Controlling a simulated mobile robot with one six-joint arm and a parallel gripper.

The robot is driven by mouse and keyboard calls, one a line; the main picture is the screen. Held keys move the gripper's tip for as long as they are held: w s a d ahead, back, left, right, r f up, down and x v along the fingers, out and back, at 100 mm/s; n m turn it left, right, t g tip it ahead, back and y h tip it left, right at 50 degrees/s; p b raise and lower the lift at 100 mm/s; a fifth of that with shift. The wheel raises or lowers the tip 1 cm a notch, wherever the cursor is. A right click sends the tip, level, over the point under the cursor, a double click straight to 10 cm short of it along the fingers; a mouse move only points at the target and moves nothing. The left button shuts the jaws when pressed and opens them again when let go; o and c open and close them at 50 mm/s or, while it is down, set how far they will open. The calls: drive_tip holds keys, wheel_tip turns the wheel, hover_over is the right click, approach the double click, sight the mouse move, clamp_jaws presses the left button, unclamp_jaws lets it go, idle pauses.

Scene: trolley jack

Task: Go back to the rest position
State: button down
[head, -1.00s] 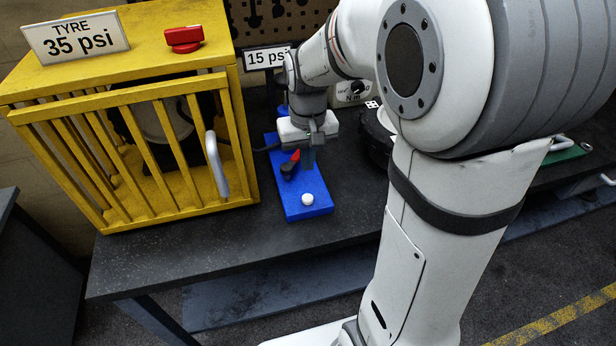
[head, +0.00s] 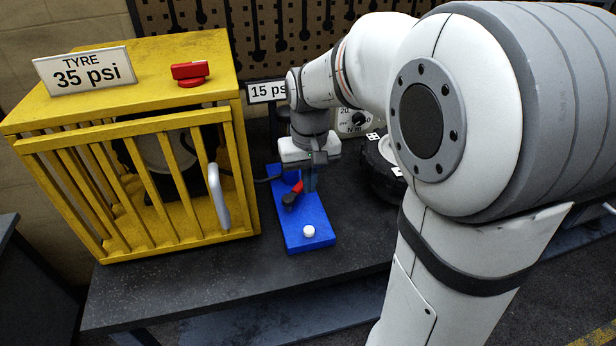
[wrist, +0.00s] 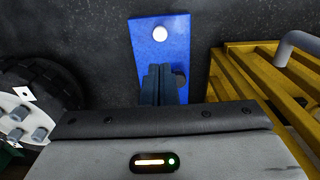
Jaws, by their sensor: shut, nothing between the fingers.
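My gripper (head: 310,180) is above the blue base plate (head: 305,222) on the dark bench, with its fingers together and nothing between them. The wrist view shows the closed fingers (wrist: 160,84) in front of the blue plate (wrist: 150,50). A white round knob (head: 309,231) is at the plate's near end. A red-handled black lever (head: 293,196) stands on the plate beside the fingers in the head view. The fingertips look close to it; I cannot tell whether they touch.
A yellow cage (head: 130,180) with a grey handle (head: 218,195) stands left of the gripper, carrying a "TYRE 35 psi" sign (head: 85,70) and a red block (head: 190,73). A "15 psi" sign (head: 267,91) is behind. A wheel (head: 378,165) lies to the right. The bench front is clear.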

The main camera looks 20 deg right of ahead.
drive_tip(key=s+t, duration=0.2)
drive_tip(key=s, duration=1.2)
drive_tip(key=shift+s+d+r+t, duration=0.25)
drive_tip(key=shift+s+r+t, duration=0.1)
drive_tip(key=shift+r+t, duration=0.1)
drive_tip(key=shift+w, duration=0.1)
drive_tip(key=g+b, duration=0.3)
hover_over(308, 229)
drive_tip(key=shift+r, duration=0.3)
wheel_tip(308, 229, down, 14)
drive_tip(key=shift+f+p, duration=0.1)
drive_tip(key=shift+p, duration=0.55)
